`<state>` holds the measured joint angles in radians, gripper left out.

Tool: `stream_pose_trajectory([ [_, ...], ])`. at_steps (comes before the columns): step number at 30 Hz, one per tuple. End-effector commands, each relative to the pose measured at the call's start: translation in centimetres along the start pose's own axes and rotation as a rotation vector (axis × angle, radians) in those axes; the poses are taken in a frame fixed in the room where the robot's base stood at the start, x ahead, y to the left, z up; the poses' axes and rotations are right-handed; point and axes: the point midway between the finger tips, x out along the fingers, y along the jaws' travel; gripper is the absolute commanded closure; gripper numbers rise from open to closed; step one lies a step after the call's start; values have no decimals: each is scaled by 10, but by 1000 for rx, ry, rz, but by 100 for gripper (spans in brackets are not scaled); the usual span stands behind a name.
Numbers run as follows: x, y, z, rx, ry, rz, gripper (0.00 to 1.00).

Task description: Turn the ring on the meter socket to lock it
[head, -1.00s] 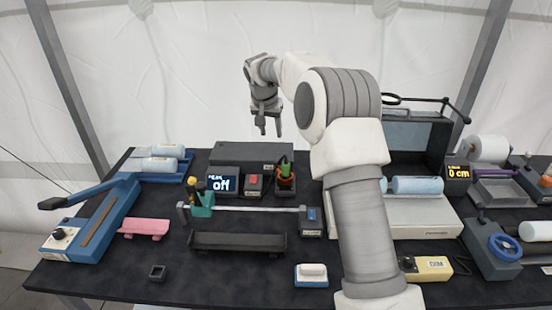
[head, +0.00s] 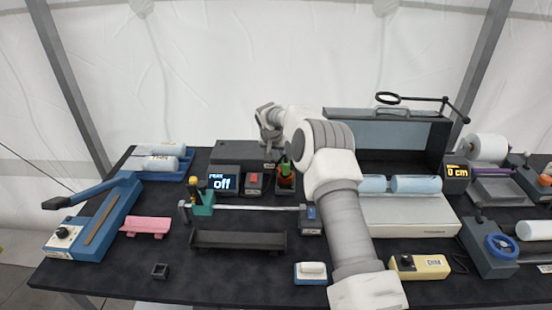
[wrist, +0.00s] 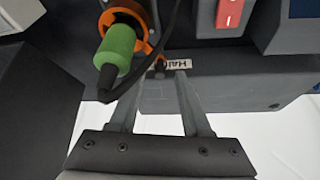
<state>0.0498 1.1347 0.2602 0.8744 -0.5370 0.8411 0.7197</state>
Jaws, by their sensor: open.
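The meter socket's orange ring (wrist: 152,22) shows at the top of the wrist view, around a green plug (wrist: 116,48) with a black cable. My gripper (wrist: 158,78) is open and empty. A small label sits between the fingertips.
A red switch (head: 254,181) and a display reading "off" (head: 222,182) stand left of the socket. A dark grey box (head: 230,152) is behind. A horizontal rod (head: 255,208) and a black trough (head: 238,241) lie in front.

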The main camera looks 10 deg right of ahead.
Motion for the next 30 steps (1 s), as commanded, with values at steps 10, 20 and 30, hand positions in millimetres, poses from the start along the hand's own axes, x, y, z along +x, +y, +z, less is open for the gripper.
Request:
stream_pose_trajectory([
  [10,8,0,0,1,0,0,52],
  [20,8,0,0,0,0,0,95],
  [30,8,0,0,-2,-1,-1,100],
])
